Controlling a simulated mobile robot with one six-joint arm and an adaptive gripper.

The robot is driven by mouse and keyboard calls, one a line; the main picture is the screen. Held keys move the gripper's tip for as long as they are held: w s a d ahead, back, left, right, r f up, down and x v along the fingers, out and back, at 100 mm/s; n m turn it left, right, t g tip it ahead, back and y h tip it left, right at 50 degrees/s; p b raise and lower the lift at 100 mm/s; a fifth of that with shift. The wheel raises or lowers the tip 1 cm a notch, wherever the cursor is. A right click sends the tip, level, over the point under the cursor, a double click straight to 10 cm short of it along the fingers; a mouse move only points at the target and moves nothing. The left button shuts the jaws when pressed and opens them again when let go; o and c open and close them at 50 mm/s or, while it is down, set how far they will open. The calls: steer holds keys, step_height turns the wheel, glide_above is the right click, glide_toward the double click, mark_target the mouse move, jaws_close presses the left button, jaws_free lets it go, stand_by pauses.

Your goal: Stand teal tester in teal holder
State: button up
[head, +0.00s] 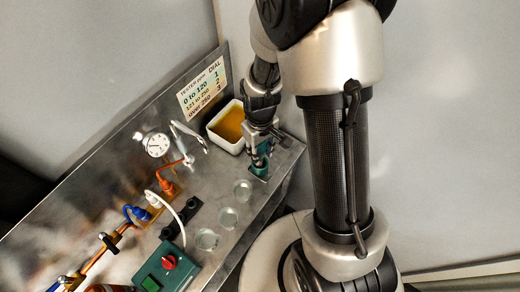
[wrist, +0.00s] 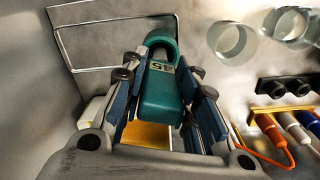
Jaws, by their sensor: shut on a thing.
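My gripper (head: 260,150) is shut on the teal tester (wrist: 160,95), low over the right end of the metal counter. In the wrist view the tester lies between both fingers, with a small display reading on its face. A rounded teal part (wrist: 164,40) shows just beyond the tester's end; I cannot tell whether it is the tester's tip or the teal holder. In the head view a teal piece (head: 260,171) shows under my fingers near the counter edge. My gripper hides much of it, so whether the tester sits in the holder is unclear.
A white tub of amber liquid (head: 228,127) stands close behind my gripper. Several glass cups (head: 229,217) stand in front along the counter edge. A pressure gauge (head: 157,144), pipes, a black socket block (wrist: 285,88) and a teal box with a red knob (head: 167,267) are further left.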

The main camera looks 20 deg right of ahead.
steer(key=shift+f+b, duration=0.4)
steer(key=shift+f, duration=0.05)
stand_by(0.5)
steer(key=o, duration=1.1)
steer(key=shift+o, duration=0.6)
steer(key=o, duration=0.5)
steer(key=shift+r+p, duration=2.7)
steer(key=shift+r, duration=0.8)
steer(key=shift+r, duration=0.1)
